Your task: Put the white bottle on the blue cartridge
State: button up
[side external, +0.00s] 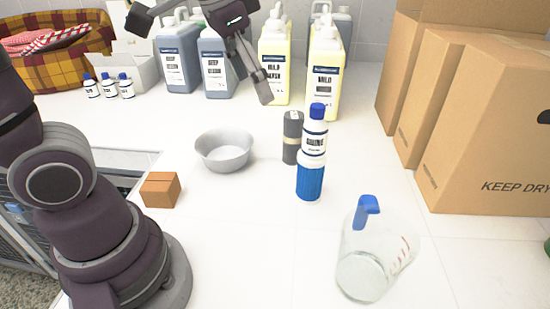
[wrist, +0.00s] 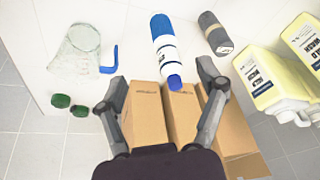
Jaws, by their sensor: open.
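The white bottle (side external: 315,130), with a blue cap and dark label, stands upright on top of the blue cartridge (side external: 310,183). The two line up in the side view and in the wrist view, where the bottle (wrist: 168,60) has its cap towards me and the cartridge (wrist: 159,25) lies beyond it. My gripper (side external: 203,55) is open and empty, raised up and to the left of the bottle in the side view. In the wrist view my gripper's fingers (wrist: 160,88) are spread wide, with neither touching the bottle.
A grey cartridge (side external: 292,138) stands close behind the bottle. A glass jug (side external: 365,265) with a blue handle is at front right. A grey bowl (side external: 224,150) and brown block (side external: 160,190) are left. Cartons (side external: 490,140) stand right; large jugs (side external: 325,75) line the back.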

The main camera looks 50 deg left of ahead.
jog(key=s+f+n+t, duration=0.1)
jog(key=s+f+n, duration=0.1)
jog(key=s+f, duration=0.2)
jog(key=shift+s+a+f+t, duration=0.2)
jog(key=shift+s+t, duration=0.1)
jog(key=shift+s, duration=0.95)
